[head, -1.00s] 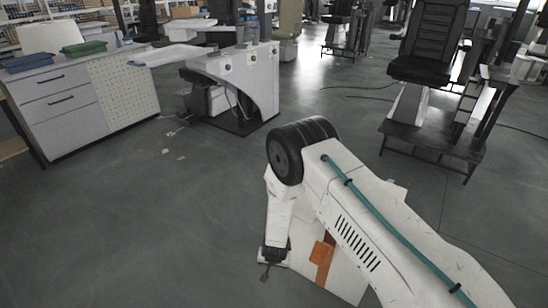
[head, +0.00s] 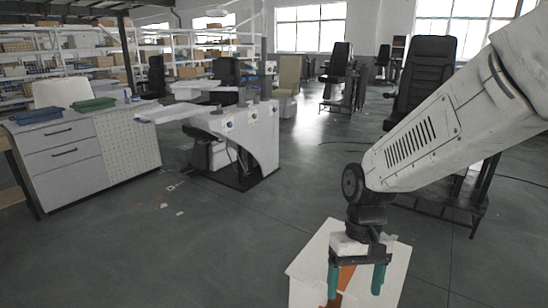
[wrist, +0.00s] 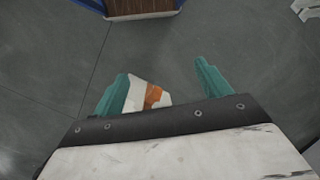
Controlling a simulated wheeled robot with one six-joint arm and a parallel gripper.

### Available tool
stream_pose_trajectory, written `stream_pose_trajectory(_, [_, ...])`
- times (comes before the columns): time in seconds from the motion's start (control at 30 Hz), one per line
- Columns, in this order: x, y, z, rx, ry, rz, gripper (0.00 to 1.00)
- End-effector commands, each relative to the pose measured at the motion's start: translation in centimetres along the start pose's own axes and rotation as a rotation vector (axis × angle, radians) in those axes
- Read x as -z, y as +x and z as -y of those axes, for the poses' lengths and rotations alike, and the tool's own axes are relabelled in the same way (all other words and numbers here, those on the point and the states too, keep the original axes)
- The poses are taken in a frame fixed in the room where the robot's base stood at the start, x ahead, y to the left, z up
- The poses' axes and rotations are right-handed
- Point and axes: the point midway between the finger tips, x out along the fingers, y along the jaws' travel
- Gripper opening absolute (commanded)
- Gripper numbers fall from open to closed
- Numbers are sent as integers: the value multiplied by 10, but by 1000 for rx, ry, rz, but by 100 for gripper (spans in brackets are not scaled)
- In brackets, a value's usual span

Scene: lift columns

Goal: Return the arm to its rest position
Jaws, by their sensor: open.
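My gripper (head: 356,280) hangs at the end of my arm in the lower right of the head view, its two teal fingers pointing down. The fingers are spread apart with nothing between them. In the wrist view my gripper (wrist: 163,85) also shows open and empty, with bare grey floor beyond the fingertips. My white arm comes in from the right edge and bends down at a dark joint. A white and orange part shows behind the fingers in both views.
A drawer cabinet (head: 66,165) with blue and green trays stands at left. A white workstation (head: 245,140) stands at centre. A black chair on a stand (head: 425,75) is behind my arm at right. Open floor (head: 190,250) lies at front left. The wrist view shows a blue-edged brown thing (wrist: 140,8).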

Motion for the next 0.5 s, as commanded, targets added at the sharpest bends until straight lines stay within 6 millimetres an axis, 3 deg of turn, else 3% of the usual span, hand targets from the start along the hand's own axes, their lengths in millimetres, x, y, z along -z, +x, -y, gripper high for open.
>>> stream_pose_trajectory(0.1, [-47,-26,-19,-24,5,-9,76])
stream_pose_trajectory(0.3, [-115,-53,-46,-65,31,-58,76])
stream_pose_trajectory(0.5, [-160,-71,-63,-91,76,-203,76])
